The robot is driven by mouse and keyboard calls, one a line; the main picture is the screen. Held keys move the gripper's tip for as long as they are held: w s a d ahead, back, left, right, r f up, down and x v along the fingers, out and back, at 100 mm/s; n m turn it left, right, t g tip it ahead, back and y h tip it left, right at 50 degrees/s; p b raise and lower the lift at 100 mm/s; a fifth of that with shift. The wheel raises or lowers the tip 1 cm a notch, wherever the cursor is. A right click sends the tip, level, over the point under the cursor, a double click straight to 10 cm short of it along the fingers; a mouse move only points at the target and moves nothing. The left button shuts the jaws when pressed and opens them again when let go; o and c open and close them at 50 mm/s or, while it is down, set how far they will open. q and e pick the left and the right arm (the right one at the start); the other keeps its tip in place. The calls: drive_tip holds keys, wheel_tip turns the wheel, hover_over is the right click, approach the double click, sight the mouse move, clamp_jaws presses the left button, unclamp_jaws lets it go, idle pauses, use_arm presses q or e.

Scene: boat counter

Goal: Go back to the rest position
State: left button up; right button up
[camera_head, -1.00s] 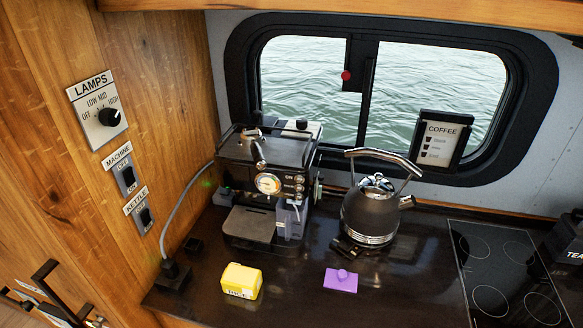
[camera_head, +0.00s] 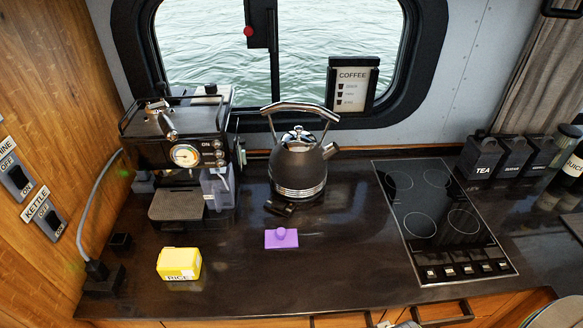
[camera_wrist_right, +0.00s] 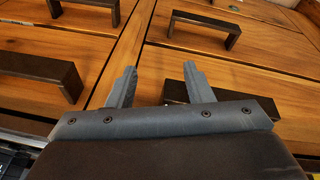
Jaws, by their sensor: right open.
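My right gripper (camera_wrist_right: 157,86) shows in the right wrist view, with its two fingers apart and nothing between them. It is in front of wooden drawer fronts (camera_wrist_right: 225,62) with dark handles, and I cannot tell how far away they are. Neither gripper shows in the head view. My left gripper is not in any view.
A black cooktop (camera_head: 440,215) lies right of the kettle. Dark canisters, one marked TEA (camera_head: 482,156), stand at the back right. A wooden wall with switches (camera_head: 15,180) is on the left. The counter's front middle is clear. Drawer handles (camera_head: 443,314) stick out below its edge.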

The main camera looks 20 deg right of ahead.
drive_tip(key=s+f+b, duration=0.3)
drive_tip(key=s+f, duration=0.2)
drive_tip(key=f, duration=0.7)
drive_tip(key=s+f+g+b, duration=0.1)
drive_tip(key=s+f+b, duration=0.2)
drive_tip(key=f, duration=1)
drive_tip(key=s+a+f+b, duration=0.1)
drive_tip(key=s+f+b, duration=0.2)
drive_tip(key=s+f, duration=0.6)
wheel_tip(320, 180, down, 3)
drive_tip(key=shift+f+g+y+b, duration=0.2)
drive_tip(key=shift+g+y+b, duration=0.1)
drive_tip(key=shift+g+b, duration=0.1)
